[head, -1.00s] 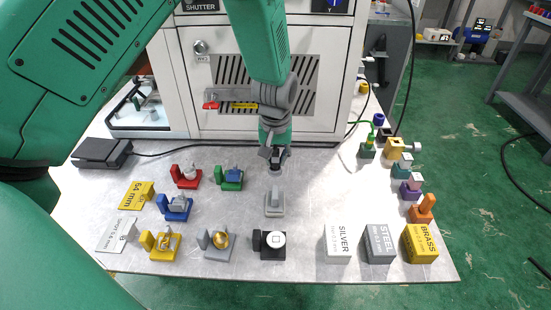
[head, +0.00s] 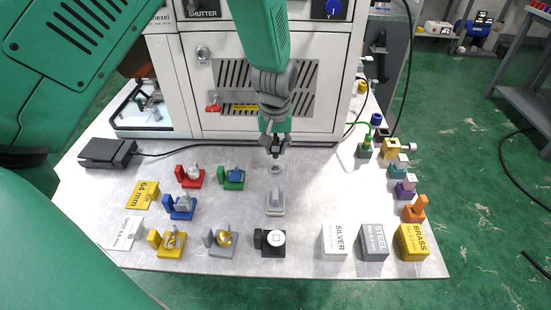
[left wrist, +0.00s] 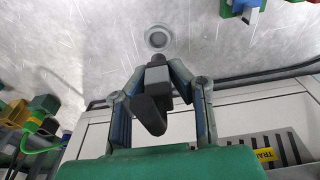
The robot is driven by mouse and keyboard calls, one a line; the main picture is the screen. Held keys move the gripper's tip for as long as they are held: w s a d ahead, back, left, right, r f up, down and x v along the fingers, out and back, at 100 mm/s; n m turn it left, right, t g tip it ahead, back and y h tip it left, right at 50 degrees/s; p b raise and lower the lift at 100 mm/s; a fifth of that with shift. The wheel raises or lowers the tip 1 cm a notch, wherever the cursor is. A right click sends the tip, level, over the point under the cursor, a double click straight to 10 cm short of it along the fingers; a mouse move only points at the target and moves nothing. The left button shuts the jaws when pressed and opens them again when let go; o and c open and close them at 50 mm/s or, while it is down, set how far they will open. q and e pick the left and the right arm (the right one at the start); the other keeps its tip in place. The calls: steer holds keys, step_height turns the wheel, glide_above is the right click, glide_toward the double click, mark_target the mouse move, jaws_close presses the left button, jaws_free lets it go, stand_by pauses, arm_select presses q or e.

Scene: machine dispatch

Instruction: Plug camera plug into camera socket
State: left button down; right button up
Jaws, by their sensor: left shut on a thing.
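My left gripper (head: 275,148) points down at the table, in front of the white machine cabinet. In the left wrist view the left gripper (left wrist: 160,82) has its fingers closed around a dark grey, blocky plug (left wrist: 152,103). I take this to be the camera plug. A round light-grey ring (left wrist: 157,37) lies on the table just beyond the plug's tip, apart from it. It also shows in the head view (head: 275,170), just below the gripper. I cannot tell whether this ring is the camera socket. My right gripper is in neither view.
A grey stand (head: 275,200) is in front of the ring. Several coloured holders, such as the red one (head: 190,177), stand left. Coloured connector blocks, including a green one with a cable (head: 365,149), line the right edge. The white cabinet (head: 225,122) bounds the back.

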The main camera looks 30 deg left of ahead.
arm_select(q)
steer(key=shift+r, duration=0.2)
step_height(320, 180, up, 3)
steer(key=p, duration=0.3)
stand_by(0.3)
steer(key=shift+f, duration=0.1)
